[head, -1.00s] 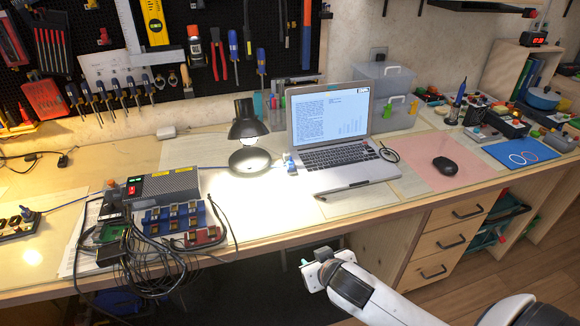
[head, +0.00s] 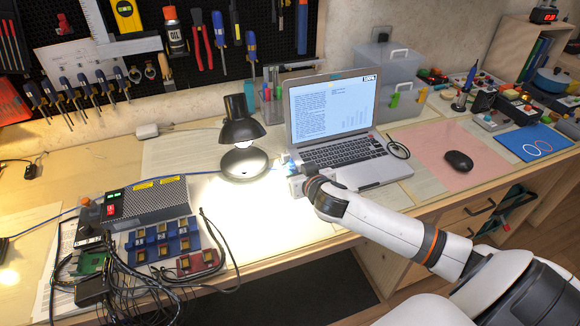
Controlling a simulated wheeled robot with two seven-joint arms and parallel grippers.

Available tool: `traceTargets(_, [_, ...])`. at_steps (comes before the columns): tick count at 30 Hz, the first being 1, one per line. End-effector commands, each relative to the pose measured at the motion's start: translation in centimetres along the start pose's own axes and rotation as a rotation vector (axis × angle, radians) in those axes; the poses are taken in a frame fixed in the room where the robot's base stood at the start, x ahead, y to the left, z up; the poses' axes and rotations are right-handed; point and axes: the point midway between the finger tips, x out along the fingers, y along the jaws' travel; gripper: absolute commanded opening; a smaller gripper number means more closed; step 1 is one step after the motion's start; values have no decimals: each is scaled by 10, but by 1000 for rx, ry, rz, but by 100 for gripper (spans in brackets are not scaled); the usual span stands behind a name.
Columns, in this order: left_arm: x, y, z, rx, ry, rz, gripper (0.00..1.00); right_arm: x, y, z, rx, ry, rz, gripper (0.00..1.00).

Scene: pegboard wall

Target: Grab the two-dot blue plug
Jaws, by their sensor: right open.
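A small blue-and-white piece (head: 287,161) sits on the desk between the lamp base and the laptop's left edge. It looks like the blue plug, but it is too small to make out any dots. My right gripper (head: 290,181) is over the lit paper, just in front of this piece. It is open, and its fingers are small and partly hidden by its own wrist. I cannot tell whether it touches the piece. My left gripper is not in view.
The black lamp (head: 241,135) stands left of the gripper, and the open laptop (head: 335,115) is close on the right. A power box (head: 150,198), blue socket blocks (head: 160,243) and loose black cables crowd the left front. The lit paper (head: 275,218) is clear.

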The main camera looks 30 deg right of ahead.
Motion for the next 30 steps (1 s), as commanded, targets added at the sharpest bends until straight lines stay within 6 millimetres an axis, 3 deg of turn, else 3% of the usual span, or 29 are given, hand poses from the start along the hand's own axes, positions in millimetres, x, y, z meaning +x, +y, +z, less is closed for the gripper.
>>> traceTargets(5, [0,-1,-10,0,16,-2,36,20,0,0,1,0,0,47])
traceTargets(18, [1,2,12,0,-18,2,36,70,0,-2,1,0,0,47])
traceTargets(27, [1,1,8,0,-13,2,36,75,0,-3,0,1,0,47])
traceTargets(30, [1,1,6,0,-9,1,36,74,0,-3,0,1,0,31])
